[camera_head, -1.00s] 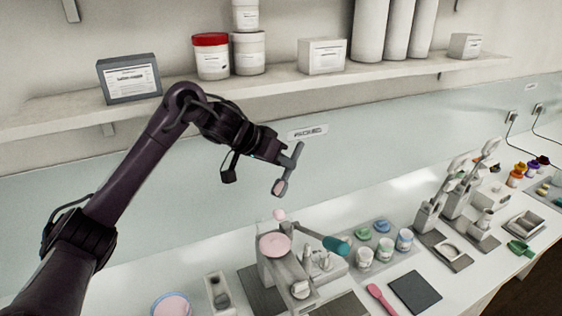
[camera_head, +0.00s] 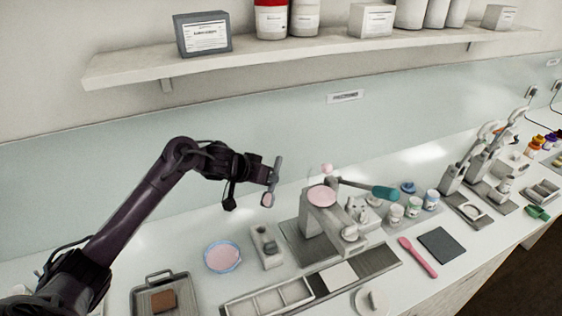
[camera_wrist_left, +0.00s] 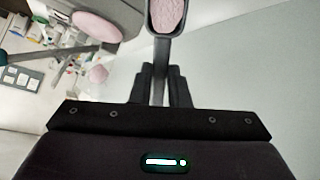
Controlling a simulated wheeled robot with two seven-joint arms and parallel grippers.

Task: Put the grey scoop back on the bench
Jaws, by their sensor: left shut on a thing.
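My left gripper (camera_head: 270,176) is shut on the handle of the grey scoop (camera_head: 276,172) and holds it in the air above the bench (camera_head: 200,293). The scoop hangs with its bowl low and carries pink stuff in it. In the left wrist view the scoop (camera_wrist_left: 161,48) stands out between the fingers (camera_wrist_left: 159,82), its bowl filled with pink at the top edge. The scoop is left of the grey machine (camera_head: 325,225) with a pink round top. My right gripper is not in view.
A bowl of pink stuff (camera_head: 222,256) and a grey block (camera_head: 265,245) stand below the scoop. A tray with a brown block (camera_head: 163,301) is at front left. A pink spatula (camera_head: 418,257) and dark mat (camera_head: 441,245) lie at right. The shelf (camera_head: 300,57) runs above.

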